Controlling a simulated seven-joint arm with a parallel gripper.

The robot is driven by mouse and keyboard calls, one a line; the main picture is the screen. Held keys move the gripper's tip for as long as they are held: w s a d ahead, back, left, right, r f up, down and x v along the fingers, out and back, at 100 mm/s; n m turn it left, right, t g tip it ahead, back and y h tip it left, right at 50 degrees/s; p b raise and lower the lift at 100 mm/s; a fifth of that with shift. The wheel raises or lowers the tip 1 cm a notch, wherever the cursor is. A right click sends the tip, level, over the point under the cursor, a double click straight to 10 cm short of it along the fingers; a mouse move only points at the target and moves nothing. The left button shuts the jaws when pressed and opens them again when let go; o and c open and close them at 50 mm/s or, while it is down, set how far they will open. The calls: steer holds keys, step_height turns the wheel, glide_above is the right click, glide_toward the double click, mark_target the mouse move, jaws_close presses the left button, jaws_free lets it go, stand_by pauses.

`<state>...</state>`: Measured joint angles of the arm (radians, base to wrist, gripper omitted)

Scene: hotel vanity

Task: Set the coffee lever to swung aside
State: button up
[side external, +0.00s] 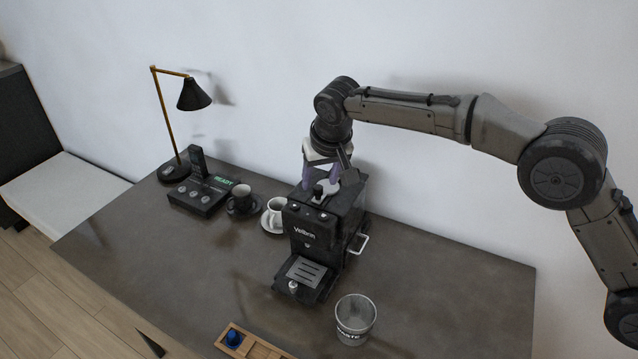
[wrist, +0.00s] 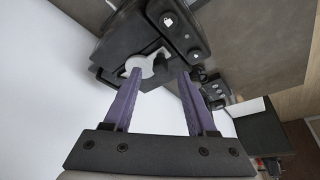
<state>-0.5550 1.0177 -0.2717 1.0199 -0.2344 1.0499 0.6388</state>
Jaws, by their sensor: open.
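The black coffee machine (side external: 312,237) stands on the dark vanity top and also shows in the wrist view (wrist: 125,38). A pale, rounded lever-like part (wrist: 140,65) sits on its top in the wrist view, and a pale part with a black knob (side external: 319,191) shows there in the side view. I cannot tell for sure which part is the coffee lever. My gripper (side external: 321,180) is above the machine's top, pointing down. In the wrist view my gripper (wrist: 161,76) has its purple fingers apart, with the pale part near the left fingertip; contact is unclear.
A light loop handle (side external: 358,244) juts from the machine's right side. Two cups (side external: 241,198) (side external: 276,211), a phone (side external: 199,190) and a lamp (side external: 193,95) stand to the left. A metal bin (side external: 355,320) and wooden tray (side external: 246,344) are in front. The counter's right side is clear.

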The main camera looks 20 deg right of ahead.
steer(key=shift+x, duration=1.35)
steer(key=shift+c, duration=0.2)
jaws_close()
